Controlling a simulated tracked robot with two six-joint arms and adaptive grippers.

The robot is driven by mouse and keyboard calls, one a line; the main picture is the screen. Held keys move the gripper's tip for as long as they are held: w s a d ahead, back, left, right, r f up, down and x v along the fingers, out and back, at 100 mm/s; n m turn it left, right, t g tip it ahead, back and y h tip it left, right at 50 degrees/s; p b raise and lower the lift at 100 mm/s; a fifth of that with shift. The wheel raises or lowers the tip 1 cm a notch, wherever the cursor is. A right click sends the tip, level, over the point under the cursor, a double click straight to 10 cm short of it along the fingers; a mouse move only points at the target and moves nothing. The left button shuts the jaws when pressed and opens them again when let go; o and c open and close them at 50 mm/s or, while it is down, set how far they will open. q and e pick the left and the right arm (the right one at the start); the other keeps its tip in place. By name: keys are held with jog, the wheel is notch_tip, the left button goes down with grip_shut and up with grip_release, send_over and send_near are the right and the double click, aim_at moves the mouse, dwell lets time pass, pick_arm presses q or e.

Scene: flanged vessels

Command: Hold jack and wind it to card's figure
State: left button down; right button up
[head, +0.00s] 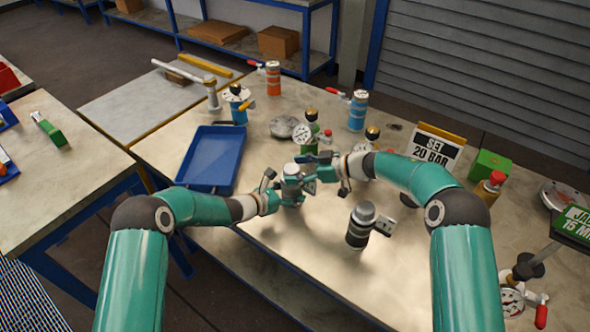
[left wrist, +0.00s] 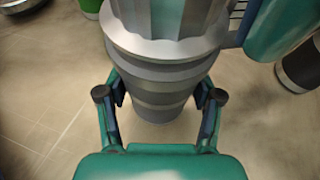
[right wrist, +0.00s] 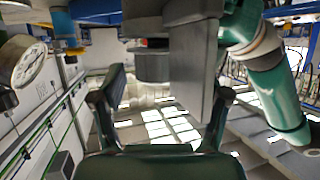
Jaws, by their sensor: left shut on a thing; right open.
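The held jack (head: 291,184) is a grey ribbed cylinder standing upright on the table near its middle. In the left wrist view its body (left wrist: 160,75) has a fluted light-grey upper part and darker rings below. My left gripper (head: 284,199) is shut around its lower body; its fingers show on both sides of it in the left wrist view (left wrist: 160,100). My right gripper (head: 318,172) is open beside the jack's upper part. In the right wrist view a grey plate (right wrist: 195,65) stands close to the right finger. A green card (head: 576,222) at the right edge reads partly "JA", "15 M".
A second dark-and-grey cylinder (head: 360,226) with a small plate stands in front of my right arm. A card reading "SET 20 BAR" (head: 435,148), a green box (head: 490,165) and several gauges stand behind. A blue tray (head: 212,157) lies left.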

jog(key=v, duration=1.1)
jog(key=shift+s+d, duration=0.15)
